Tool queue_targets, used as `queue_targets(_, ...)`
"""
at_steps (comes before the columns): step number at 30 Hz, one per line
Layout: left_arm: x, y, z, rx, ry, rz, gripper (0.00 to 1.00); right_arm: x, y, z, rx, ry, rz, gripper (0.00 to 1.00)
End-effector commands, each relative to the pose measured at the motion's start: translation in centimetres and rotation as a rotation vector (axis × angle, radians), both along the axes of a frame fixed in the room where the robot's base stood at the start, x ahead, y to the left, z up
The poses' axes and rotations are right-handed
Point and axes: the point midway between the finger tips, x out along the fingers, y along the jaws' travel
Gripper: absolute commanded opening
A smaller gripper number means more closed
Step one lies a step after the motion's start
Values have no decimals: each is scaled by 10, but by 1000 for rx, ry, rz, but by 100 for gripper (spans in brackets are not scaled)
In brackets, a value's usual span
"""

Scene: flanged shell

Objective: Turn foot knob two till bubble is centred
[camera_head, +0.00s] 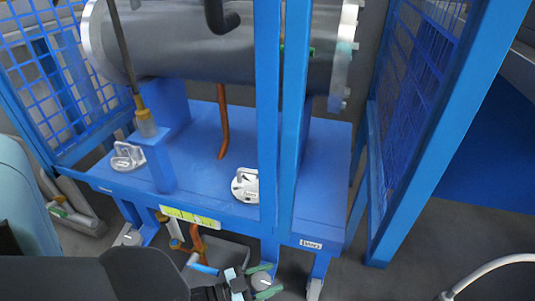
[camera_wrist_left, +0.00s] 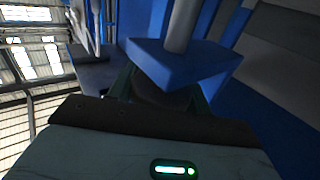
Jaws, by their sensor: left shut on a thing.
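My left gripper (camera_head: 263,282) is low at the front of the blue stand, its green-edged fingers on either side of a round pale foot knob (camera_head: 262,280). It is shut on this knob. In the left wrist view a dark round part (camera_wrist_left: 165,97) sits between the fingers, under a blue block with a grey post. A yellow-green level strip (camera_head: 190,217) is on the stand's front edge; its bubble is too small to make out. Which number the held knob bears cannot be read. My right gripper is not in view.
The blue stand (camera_head: 205,180) carries a large grey cylinder (camera_head: 215,50) with flanged ends. Blue uprights (camera_head: 268,120) rise just above the gripper. Mesh panels (camera_head: 425,80) flank both sides. Copper-coloured pipes (camera_head: 223,125) hang near the middle. A white hose (camera_head: 490,268) lies lower right.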

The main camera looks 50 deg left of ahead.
Motion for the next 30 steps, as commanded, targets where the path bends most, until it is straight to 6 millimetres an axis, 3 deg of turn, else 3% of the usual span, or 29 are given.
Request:
queue_targets(12, -1, -3, 0, 0, -1, -195, 26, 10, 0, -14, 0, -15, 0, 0)
queue_targets(29, -1, -4, 1, -1, -3, -221, 26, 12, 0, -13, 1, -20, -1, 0)
queue_targets(30, -1, -4, 1, -1, -3, -221, 53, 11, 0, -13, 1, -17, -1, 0)
